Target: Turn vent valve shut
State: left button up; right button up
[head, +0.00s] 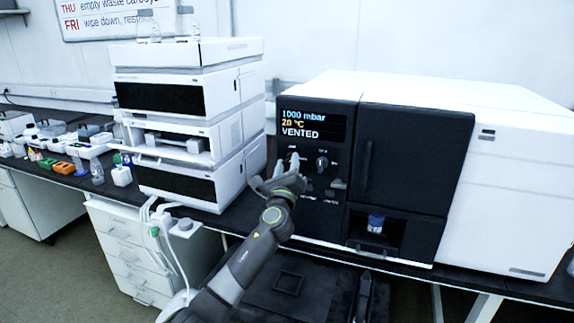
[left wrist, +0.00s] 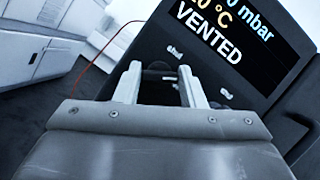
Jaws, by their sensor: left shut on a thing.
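The black front panel (head: 312,205) of the large white instrument carries the valve knobs. My left gripper (head: 292,166) reaches up to the left knob on this panel. In the left wrist view its two light fingers (left wrist: 160,88) close around a dark knob, taken as the vent valve (left wrist: 158,74). The fingers and wrist hide most of that knob, so its angle is unclear. A second knob (head: 322,162) with a pale mark sits just to the right, untouched. The display (head: 312,124) reads 1000 mbar, 20 °C, VENTED. My right gripper cannot be made out.
A black door with a handle (head: 367,165) is right of the knobs. A blue-capped bottle (head: 375,223) stands in the recess below it. A white module stack (head: 190,110) stands close on the left. Small bottles and racks crowd the bench further left.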

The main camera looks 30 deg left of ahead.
pick_arm(q)
jog(key=n+g, duration=0.1)
jog(key=n, duration=0.2)
jog(key=shift+r+n+y+p, duration=0.1)
jog(key=shift+n+y+p, duration=0.3)
jog(key=n+g+p, duration=0.1)
jog(key=n, duration=0.2)
jog(key=shift+g+y, duration=0.3)
jog(key=n+g+p, duration=0.2)
jog(key=n, duration=0.3)
jog(key=shift+d+r+p, duration=0.1)
jog(key=shift+p, duration=0.2)
jog(key=shift+n+p, duration=0.3)
jog(key=shift+n, duration=0.3)
jog(key=shift+g, duration=0.3)
jog(key=o, duration=1)
jog(key=b+v, duration=0.2)
jog(key=v, duration=1.5)
jog(key=shift+s, duration=0.3)
